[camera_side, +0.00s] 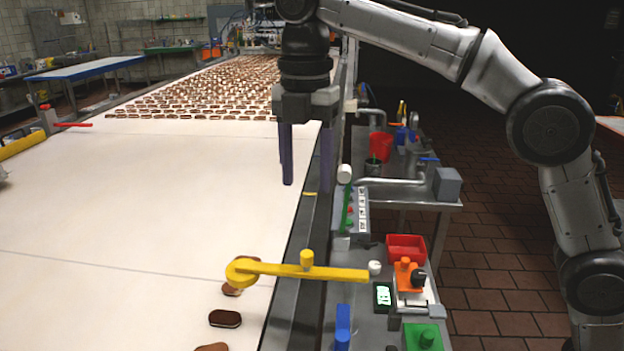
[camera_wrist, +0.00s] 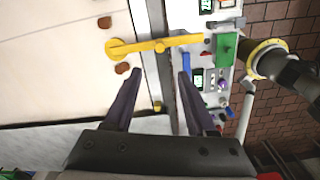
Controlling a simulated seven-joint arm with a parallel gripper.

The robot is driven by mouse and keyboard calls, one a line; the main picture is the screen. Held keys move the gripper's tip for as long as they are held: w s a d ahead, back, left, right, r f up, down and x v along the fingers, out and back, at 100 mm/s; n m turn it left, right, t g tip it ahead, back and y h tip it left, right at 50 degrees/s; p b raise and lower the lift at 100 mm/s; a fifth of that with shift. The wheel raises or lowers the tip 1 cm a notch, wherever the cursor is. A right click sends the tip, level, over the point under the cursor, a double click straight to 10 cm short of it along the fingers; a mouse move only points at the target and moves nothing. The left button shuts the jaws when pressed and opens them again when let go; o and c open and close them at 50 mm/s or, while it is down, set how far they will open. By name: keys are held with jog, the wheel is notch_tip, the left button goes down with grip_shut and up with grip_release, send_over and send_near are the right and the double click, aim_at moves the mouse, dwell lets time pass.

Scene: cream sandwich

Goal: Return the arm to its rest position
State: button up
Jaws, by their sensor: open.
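My gripper (camera_side: 306,184) is open and empty. It points down above the right edge of the white conveyor belt (camera_side: 130,210), with one finger over the belt side and one over the rail side. In the wrist view my gripper (camera_wrist: 160,75) shows its two dark fingers apart with nothing between them. Several brown cream sandwiches lie on the belt; the nearest whole one (camera_side: 225,318) is at the bottom of the side view, well apart from my gripper. Two brown sandwiches (camera_wrist: 122,68) show left of the fingers in the wrist view.
A yellow arm (camera_side: 300,270) reaches across the belt edge in front of my gripper. Right of the belt, a bench holds a red tray (camera_side: 406,248), a green block (camera_side: 423,337) and control boxes. Rows of sandwiches (camera_side: 200,95) fill the far belt. The middle belt is clear.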

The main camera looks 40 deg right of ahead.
jog(key=s+d+r+m+t, duration=0.1)
jog(key=s+d+r+m, duration=0.2)
jog(key=s+d, duration=0.4)
jog(key=s+d+r+m+t, duration=0.2)
jog(key=s+d+m, duration=0.1)
jog(key=s+d, duration=0.4)
jog(key=s+d+f+m+t, duration=0.1)
jog(key=s+d+f+m, duration=0.1)
jog(key=s+f+m, duration=0.3)
jog(key=s+d+f+m+t, duration=0.1)
jog(key=s+f+m, duration=0.4)
jog(key=f+m, duration=0.8)
jog(key=shift+s+d+f+t, duration=0.3)
jog(key=shift+d+f, duration=0.2)
jog(key=shift+d, duration=0.25)
